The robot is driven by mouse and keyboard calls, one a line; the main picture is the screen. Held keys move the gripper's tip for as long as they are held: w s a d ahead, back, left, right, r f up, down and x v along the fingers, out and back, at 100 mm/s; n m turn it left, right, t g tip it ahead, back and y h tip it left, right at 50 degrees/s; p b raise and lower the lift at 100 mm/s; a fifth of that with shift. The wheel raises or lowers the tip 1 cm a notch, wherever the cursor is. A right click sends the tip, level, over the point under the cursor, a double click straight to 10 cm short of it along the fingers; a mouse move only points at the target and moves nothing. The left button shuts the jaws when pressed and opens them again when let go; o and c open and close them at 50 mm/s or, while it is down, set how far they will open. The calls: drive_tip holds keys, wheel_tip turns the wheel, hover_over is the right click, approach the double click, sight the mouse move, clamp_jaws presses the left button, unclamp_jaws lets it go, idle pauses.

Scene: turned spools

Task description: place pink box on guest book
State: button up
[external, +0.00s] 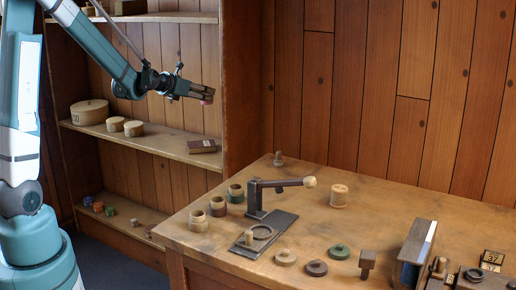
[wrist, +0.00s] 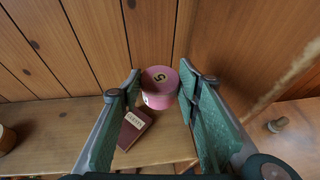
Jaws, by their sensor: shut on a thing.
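The pink box (wrist: 158,88) is small and round, with a dark number mark on a yellowish spot on its top. My gripper (wrist: 160,90) is shut on it at the fingertips. In the external view a small pink part of the box (external: 207,102) shows at the end of my gripper (external: 205,95); the rest is hidden by the fingers. The guest book (external: 202,146) is dark red-brown with a pale label and lies on the middle shelf near its right end. It also shows in the wrist view (wrist: 133,130), below the box and slightly left. The box is in the air, apart from the book.
The middle shelf (external: 165,143) also bears a large round box (external: 89,112) and two smaller ones to the left. The cabinet's side wall (external: 247,90) stands right of the book. A workbench (external: 340,205) with spools, rings and tools stands at the right.

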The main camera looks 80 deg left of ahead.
hover_over(198, 145)
wheel_tip(198, 145, down, 12)
drive_tip(key=shift+m+h, duration=0.3)
drive_tip(key=shift+m, duration=0.1)
drive_tip(key=shift+r, duration=0.1)
drive_tip(key=shift+w+f+b, duration=0.1)
drive_tip(key=shift+f+b, duration=0.65)
drive_tip(key=shift+f, duration=2.35)
drive_tip(key=shift+f+b, duration=0.45)
drive_tip(key=shift+f, duration=1.45)
drive_tip(key=shift+f, duration=0.15)
drive_tip(key=o, duration=0.9)
drive_tip(key=shift+c, duration=0.2)
